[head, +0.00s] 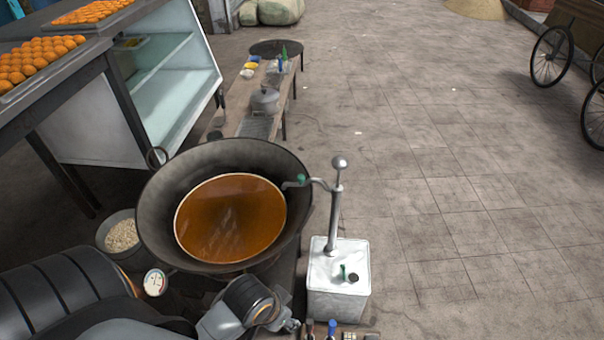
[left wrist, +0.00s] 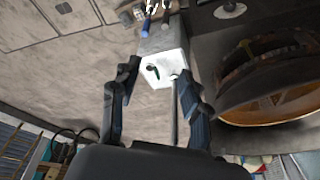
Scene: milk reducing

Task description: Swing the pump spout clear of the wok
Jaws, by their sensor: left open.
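The hand pump (head: 333,215) stands upright on a white square tin (head: 340,298) right of the wok. Its thin spout (head: 318,182) points left, and the green tip (head: 300,181) reaches over the right rim of the wok (head: 160,220). The wok holds orange-brown liquid (head: 230,220). My left arm comes in at the lower left of the head view, with its hand low, left of the tin. In the left wrist view my left gripper (left wrist: 158,90) is open and empty, its fingers apart in front of the tin (left wrist: 163,66) and pump tube (left wrist: 174,112). My right gripper is not in view.
A bucket of pale grains (head: 122,238) and a small round dial (head: 155,283) are left of the wok. Small bottles or tools (head: 332,328) lie in front of the tin. A bench with a pot (head: 265,100) stands behind.

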